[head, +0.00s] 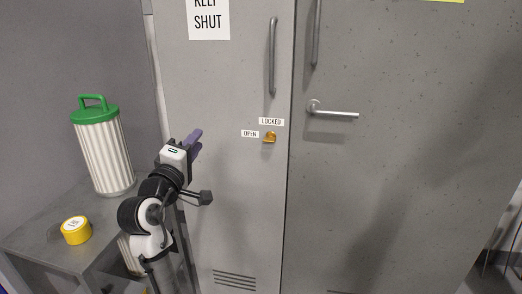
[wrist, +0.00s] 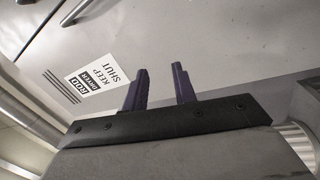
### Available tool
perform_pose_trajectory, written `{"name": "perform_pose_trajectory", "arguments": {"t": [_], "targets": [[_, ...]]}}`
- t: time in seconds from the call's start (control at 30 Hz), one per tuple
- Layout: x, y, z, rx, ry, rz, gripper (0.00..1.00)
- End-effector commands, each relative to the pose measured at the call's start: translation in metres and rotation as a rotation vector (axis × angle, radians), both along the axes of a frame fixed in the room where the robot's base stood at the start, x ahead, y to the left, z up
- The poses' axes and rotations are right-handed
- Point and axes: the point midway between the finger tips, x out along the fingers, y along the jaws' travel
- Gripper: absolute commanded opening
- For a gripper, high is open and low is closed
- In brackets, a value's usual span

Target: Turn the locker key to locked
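The locker key (head: 270,137) is a small brass-coloured piece on the grey locker door (head: 225,180), left of the door's right edge. A label reading LOCKED (head: 271,121) is just above it, and a label reading OPEN (head: 250,133) is to its left. The key's exact angle is too small to tell. My gripper (head: 196,142) is left of the key, apart from it, in front of the locker door. In the wrist view, its two purple fingers (wrist: 159,88) stand apart with nothing between them. The key does not show in the wrist view.
A vertical bar handle (head: 272,56) is above the key. A lever handle (head: 333,111) is on the neighbouring door to the right. At left, a table (head: 40,235) holds a ribbed white canister with a green lid (head: 100,145) and a yellow roll (head: 76,230).

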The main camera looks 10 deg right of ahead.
Motion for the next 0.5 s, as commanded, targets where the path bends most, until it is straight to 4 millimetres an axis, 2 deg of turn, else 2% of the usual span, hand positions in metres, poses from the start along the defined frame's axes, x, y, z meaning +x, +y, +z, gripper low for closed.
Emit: {"name": "perform_pose_trajectory", "arguments": {"t": [0.03, 0.1, 0.17, 0.33, 0.5], "targets": [[0.007, -0.031, -0.021, -0.031, 0.087, -0.112, 0.27], [0.009, -0.062, -0.039, -0.062, 0.188, -0.228, 0.27], [0.009, -0.080, -0.049, -0.077, 0.246, -0.294, 0.27], [0.013, -0.100, -0.057, -0.090, 0.303, -0.353, 0.27], [0.033, -0.117, -0.056, -0.090, 0.303, -0.353, 0.27]]}}
